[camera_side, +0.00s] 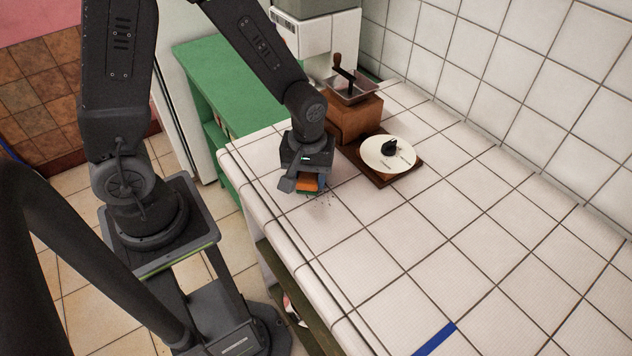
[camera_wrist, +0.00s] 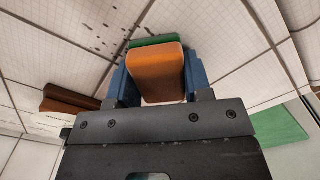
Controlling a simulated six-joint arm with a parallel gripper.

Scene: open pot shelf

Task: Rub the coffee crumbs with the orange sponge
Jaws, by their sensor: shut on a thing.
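The orange sponge (camera_side: 307,184) has a green underside and is held between the jaws of my gripper (camera_side: 305,186), low over the white tiled counter. In the wrist view the sponge (camera_wrist: 158,75) fills the space between the blue fingers of my gripper (camera_wrist: 158,85). Whether the sponge touches the tiles I cannot tell. The dark coffee crumbs (camera_side: 326,198) lie on the counter just right of and in front of the sponge. They also show as scattered specks (camera_wrist: 100,32) to the upper left of the sponge in the wrist view.
A wooden coffee grinder (camera_side: 356,116) with a crank stands behind my gripper. The front right of the counter (camera_side: 450,235) is clear, apart from a blue strip (camera_side: 436,339).

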